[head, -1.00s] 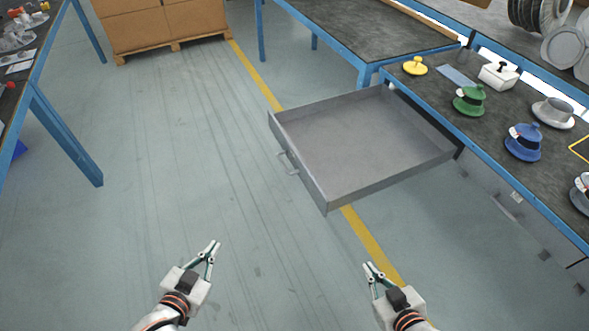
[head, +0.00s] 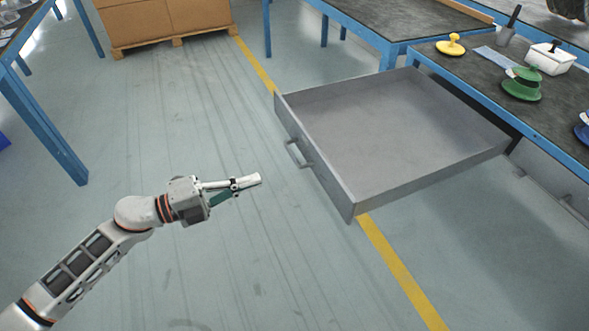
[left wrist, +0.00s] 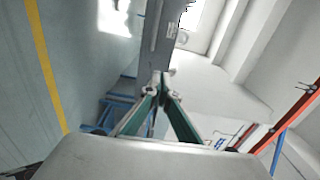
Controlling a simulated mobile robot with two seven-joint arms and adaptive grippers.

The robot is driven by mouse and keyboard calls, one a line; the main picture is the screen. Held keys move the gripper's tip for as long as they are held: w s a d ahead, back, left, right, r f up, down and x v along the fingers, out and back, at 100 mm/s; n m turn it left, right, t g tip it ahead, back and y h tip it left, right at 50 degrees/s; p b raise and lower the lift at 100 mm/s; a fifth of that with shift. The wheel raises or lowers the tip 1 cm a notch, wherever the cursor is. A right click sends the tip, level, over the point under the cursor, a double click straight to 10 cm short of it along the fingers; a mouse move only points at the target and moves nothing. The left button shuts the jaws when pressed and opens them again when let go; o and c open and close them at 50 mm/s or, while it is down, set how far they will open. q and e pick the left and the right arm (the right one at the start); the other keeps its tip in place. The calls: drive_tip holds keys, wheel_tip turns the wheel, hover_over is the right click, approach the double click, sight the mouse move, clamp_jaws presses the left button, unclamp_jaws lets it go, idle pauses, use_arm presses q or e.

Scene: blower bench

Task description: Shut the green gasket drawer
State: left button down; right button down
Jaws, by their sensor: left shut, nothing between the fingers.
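A wide grey drawer (head: 385,140) stands pulled out from under the blue-framed bench, and it looks empty. Its front panel (head: 318,170) faces left and carries a bar handle (head: 298,153). I see no green on the drawer itself. My left gripper (head: 252,181) is shut and empty, left of the front panel and apart from it, pointing right. In the left wrist view its fingertips (left wrist: 158,86) meet in front of a grey panel (left wrist: 155,45); I cannot tell if that panel is the drawer front. My right gripper is out of view.
The bench top (head: 470,75) above the drawer holds a green flanged part (head: 522,88), a yellow knob (head: 451,46) and a white box (head: 549,60). Another table leg stands at far left (head: 45,135). The floor left of the drawer is clear.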

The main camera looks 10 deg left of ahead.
sight(316, 160)
use_arm(q)
drive_tip(key=x, duration=1.2)
drive_tip(key=shift+w+d+b, duration=0.15)
drive_tip(key=shift+d+b, duration=0.1)
drive_tip(key=shift+b, duration=0.15)
drive_tip(key=shift+w+d+r, duration=0.1)
drive_tip(key=shift+w+d, duration=0.3)
drive_tip(key=shift+d, duration=0.05)
